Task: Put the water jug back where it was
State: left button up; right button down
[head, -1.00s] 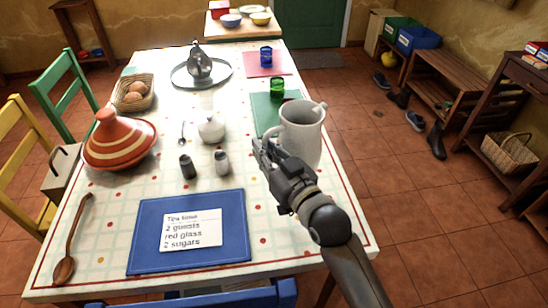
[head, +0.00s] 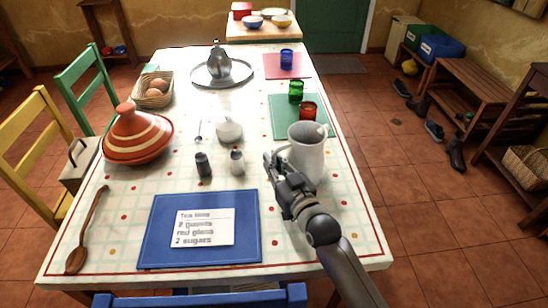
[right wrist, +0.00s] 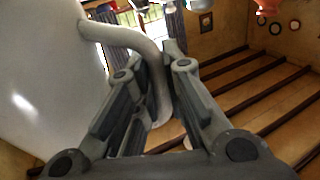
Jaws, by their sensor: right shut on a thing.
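The water jug (head: 309,155) is a pale grey-white pitcher near the right edge of the table, upright or nearly so. My right gripper (head: 279,166) is at its left side, shut on its handle. In the right wrist view the jug's curved body (right wrist: 50,80) fills the left, and its handle (right wrist: 150,50) runs down between the fingers (right wrist: 160,105). I cannot tell whether the jug's base touches the tablecloth. My left gripper is not in view.
Behind the jug are a red glass (head: 308,110) and a green glass (head: 296,91) on a green mat (head: 284,121). A blue mat with a note (head: 166,225), shakers (head: 204,165) and a tagine (head: 138,136) lie to the left. The cloth around the jug's front is clear.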

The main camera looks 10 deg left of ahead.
jog(key=shift+r, duration=0.15)
jog(key=c, duration=1.5)
grip_release()
jog(key=shift+f, duration=0.2)
jog(key=shift+r, duration=0.1)
jog(key=v, duration=1.2)
jog(key=shift+s, duration=0.15)
